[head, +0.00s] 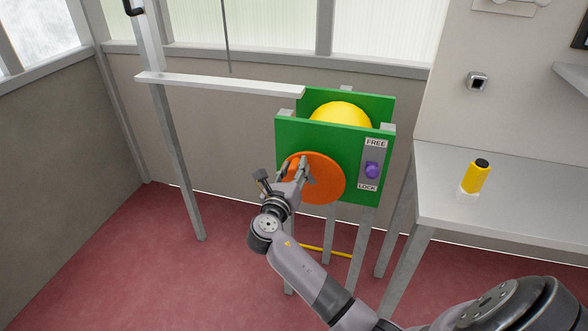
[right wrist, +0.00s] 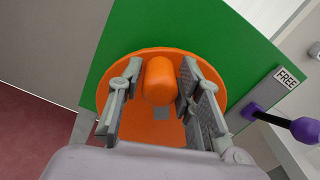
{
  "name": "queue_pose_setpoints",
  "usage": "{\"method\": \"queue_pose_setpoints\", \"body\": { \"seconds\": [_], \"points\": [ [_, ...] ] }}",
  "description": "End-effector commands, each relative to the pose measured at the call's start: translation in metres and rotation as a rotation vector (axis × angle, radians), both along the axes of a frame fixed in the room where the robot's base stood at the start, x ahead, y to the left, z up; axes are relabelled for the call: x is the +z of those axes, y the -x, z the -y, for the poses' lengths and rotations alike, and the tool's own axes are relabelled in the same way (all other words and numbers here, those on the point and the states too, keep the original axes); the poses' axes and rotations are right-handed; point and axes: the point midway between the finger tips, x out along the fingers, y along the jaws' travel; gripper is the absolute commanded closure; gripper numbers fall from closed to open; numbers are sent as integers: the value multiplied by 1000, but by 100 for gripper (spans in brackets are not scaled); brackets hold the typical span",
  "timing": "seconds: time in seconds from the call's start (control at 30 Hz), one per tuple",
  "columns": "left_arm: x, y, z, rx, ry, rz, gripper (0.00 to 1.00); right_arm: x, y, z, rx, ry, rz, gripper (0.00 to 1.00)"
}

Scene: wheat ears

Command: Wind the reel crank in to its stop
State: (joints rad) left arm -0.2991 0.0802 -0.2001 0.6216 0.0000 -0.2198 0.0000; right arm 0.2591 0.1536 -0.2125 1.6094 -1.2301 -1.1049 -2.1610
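The reel is a green housing (head: 290,130) with a yellow drum (head: 341,114) between its plates. An orange crank disc (head: 328,184) is on its front face; the right wrist view shows the disc (right wrist: 160,130) with an orange knob handle (right wrist: 159,82) standing out from it. My right gripper (head: 303,168) is at the left part of the disc. In the right wrist view its fingers (right wrist: 160,100) are apart, one on each side of the knob, with a gap at the left finger; contact at the right finger is unclear. My left gripper is not in view.
A purple lever (head: 372,170) sits between the FREE and LOCK labels, right of the disc. A grey table (head: 520,205) at right bears a yellow bottle-like object (head: 474,178). A pale horizontal bar (head: 220,84) and post (head: 170,120) stand left. Red floor is open at left.

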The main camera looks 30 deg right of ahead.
Motion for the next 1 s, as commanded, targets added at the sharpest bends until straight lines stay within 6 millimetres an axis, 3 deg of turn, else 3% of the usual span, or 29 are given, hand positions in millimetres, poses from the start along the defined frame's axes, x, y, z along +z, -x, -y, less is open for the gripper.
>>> {"method": "queue_pose_setpoints", "body": {
  "seconds": [0.43,1.0],
  "points": [
    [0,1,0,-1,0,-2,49,0,0,0,0,0,0,100],
    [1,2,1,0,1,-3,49,1,1,6,0,-6,8,100]
  ]
}}
